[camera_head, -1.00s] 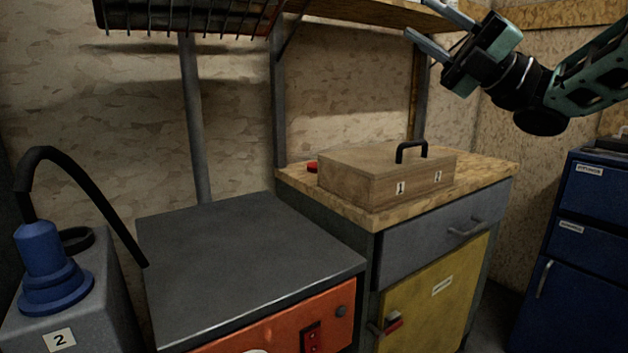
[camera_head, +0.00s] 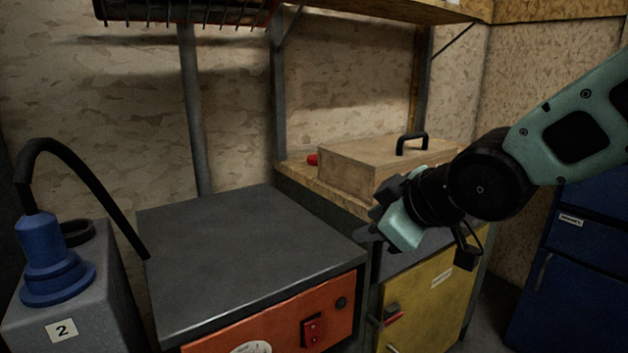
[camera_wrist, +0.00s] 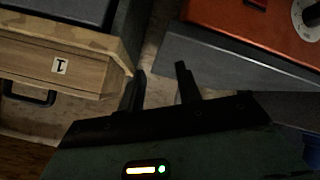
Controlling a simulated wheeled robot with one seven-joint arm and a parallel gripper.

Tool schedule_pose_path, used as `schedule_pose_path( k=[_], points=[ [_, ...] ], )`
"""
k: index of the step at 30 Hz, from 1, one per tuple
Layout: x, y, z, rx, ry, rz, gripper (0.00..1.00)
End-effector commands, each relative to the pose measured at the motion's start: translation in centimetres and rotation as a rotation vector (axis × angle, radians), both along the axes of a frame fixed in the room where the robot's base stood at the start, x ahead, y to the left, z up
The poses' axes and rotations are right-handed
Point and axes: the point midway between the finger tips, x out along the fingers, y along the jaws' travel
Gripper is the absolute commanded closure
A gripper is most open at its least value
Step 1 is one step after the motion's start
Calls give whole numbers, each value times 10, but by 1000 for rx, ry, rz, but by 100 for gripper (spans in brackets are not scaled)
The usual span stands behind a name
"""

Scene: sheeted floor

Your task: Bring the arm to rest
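My gripper (camera_head: 370,232) hangs in front of the wooden workbench, its fingers pointing left towards the gap beside the grey-topped orange cabinet. In the wrist view my gripper (camera_wrist: 160,86) has its two dark fingers apart with nothing between them. My arm reaches in from the right edge of the head view and covers part of the bench front and the right part of the wooden box.
A wooden box (camera_head: 350,170) with a black handle stands on the workbench (camera_head: 300,180). The dark cabinet top (camera_head: 245,255) is bare. A blue plug-like object (camera_head: 50,260) stands on a grey block at left. Blue drawers (camera_head: 575,270) stand at right; a shelf hangs above.

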Motion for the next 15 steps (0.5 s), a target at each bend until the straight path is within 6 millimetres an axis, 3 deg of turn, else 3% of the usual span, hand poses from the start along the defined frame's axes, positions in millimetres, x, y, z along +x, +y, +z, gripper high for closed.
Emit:
schedule_pose_path(
  k=[1,3,6,15],
  points=[
    [-29,-1,-23,-20,126,-38,66],
    [-66,-8,-48,-52,285,-100,66],
    [-114,-18,-74,-99,471,-175,66],
    [-233,-51,-109,-260,867,-353,66]
  ],
)
